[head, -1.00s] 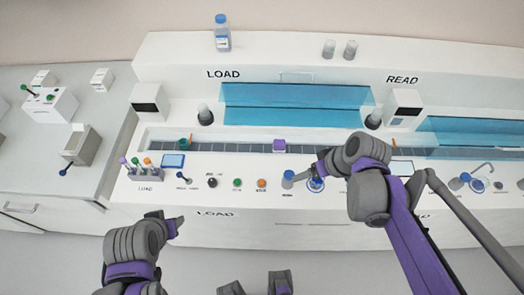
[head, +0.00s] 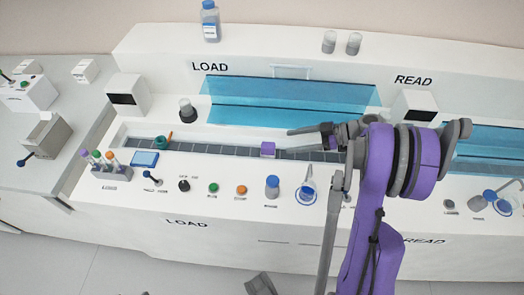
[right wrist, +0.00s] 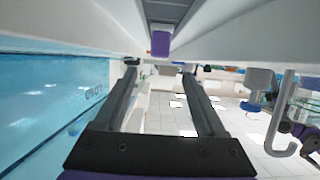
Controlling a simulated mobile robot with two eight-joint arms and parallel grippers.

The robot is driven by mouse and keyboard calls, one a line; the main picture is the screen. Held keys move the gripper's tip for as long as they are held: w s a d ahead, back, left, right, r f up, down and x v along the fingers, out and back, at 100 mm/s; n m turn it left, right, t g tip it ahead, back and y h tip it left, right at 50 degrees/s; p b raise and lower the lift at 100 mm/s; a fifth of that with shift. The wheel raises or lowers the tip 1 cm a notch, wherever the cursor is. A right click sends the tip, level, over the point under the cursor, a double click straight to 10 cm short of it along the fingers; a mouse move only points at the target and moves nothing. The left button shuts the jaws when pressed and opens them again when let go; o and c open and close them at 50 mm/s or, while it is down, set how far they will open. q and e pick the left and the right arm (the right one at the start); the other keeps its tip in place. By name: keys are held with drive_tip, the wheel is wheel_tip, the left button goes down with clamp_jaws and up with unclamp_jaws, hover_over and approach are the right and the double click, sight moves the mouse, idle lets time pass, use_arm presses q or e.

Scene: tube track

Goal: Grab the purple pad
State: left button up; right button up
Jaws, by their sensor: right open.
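The purple pad (head: 268,149) is a small block on the dark segmented track (head: 220,151) in the long white bench. It also shows in the right wrist view (right wrist: 160,43), top centre, beyond the fingertips. My right gripper (head: 293,140) reaches in from the right over the track. Its fingertips are just right of the pad, apart from it. In the right wrist view the two fingers (right wrist: 160,66) are spread with nothing between them, and the pad shows in line with the gap. My left gripper is out of view.
Blue translucent panels (head: 290,92) stand behind the track. A green ring-shaped part (head: 162,140) sits at the track's left end. Buttons, a blue-capped bottle (head: 272,187) and a rack of tubes (head: 110,170) line the front. The track left of the pad is mostly clear.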

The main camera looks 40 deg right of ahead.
sight(270, 145)
drive_tip(key=b+x, duration=0.1)
drive_tip(key=x, duration=0.8)
drive_tip(key=shift+w+f, duration=0.1)
drive_tip(key=shift+f, duration=0.1)
drive_tip(key=shift+c, duration=0.3)
clamp_jaws()
